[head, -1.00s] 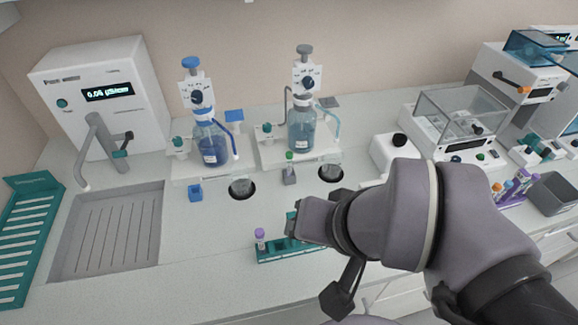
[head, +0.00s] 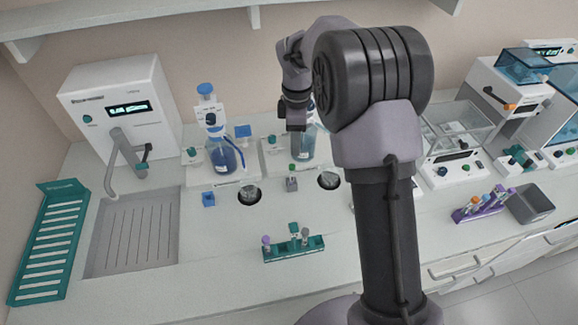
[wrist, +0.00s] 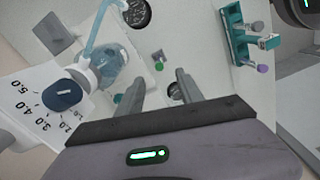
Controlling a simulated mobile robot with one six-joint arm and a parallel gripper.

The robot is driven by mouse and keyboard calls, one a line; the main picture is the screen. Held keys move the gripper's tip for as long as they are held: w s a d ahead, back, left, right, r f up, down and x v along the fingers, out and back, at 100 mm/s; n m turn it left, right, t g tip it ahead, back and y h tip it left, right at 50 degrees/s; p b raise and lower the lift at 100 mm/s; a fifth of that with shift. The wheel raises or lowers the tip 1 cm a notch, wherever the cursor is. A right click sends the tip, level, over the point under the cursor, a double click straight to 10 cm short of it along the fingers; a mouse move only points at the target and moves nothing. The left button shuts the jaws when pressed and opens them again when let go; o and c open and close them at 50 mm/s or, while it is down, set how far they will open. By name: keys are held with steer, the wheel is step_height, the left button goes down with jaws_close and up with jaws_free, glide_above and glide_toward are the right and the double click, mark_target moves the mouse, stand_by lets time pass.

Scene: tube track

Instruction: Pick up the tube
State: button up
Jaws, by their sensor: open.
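A green-capped tube (head: 292,167) stands in a small grey block (head: 291,184). Its green cap (wrist: 158,56) shows between and beyond my fingers in the wrist view. A teal rack (head: 285,256) nearer the counter's front holds a purple-capped tube (head: 266,241), a teal-capped tube (head: 293,229) and a grey-capped tube (head: 305,234). The rack also shows at the upper right of the wrist view (wrist: 240,40). My gripper (wrist: 160,75) is open and empty, raised above the counter. In the head view my gripper (head: 297,127) is in front of the right dispenser bottle.
A purple rack of tubes (head: 482,207) and a grey bin (head: 533,204) stand at the right. A sink (head: 135,235) is left. Counter around the teal rack is clear.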

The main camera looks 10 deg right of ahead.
mark_target(293, 169)
step_height(293, 169, down, 10)
steer(key=shift+r+b, duration=0.1)
steer(key=shift+b, duration=1)
steer(key=f, duration=0.1)
steer(key=f+b, duration=0.1)
steer(key=f, duration=0.3)
steer(key=shift+w+a+f+b, duration=0.1)
steer(key=shift+w+a+b, duration=0.25)
steer(key=shift+b, duration=0.05)
jaws_close()
